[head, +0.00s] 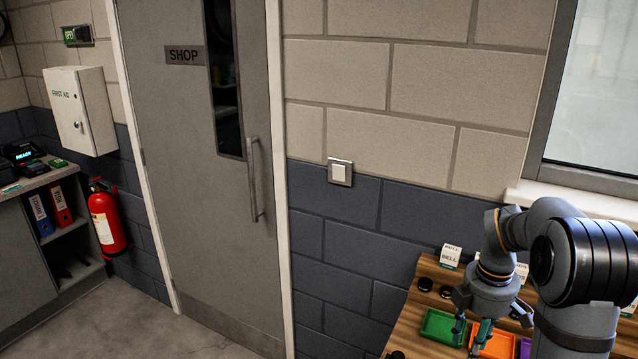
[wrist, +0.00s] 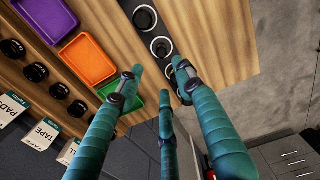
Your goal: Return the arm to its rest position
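My arm reaches in from the right in the head view, bent over the wooden bench (head: 403,335). My gripper (head: 473,333) points down near the green tray (head: 437,326). In the wrist view my gripper (wrist: 160,88) has its teal fingers spread apart, with nothing between them. The fingers hang over the bench top, between the green tray (wrist: 128,88) and a row of dark round cups (wrist: 161,47). I cannot tell its exact height above the bench.
Orange (wrist: 88,60) and purple (wrist: 44,16) trays line up beside the green one. Small black round items and label cards (wrist: 42,133) stand along the bench's back. A wall with a light switch (head: 340,172) and a door (head: 195,180) is behind. Floor is open at lower left.

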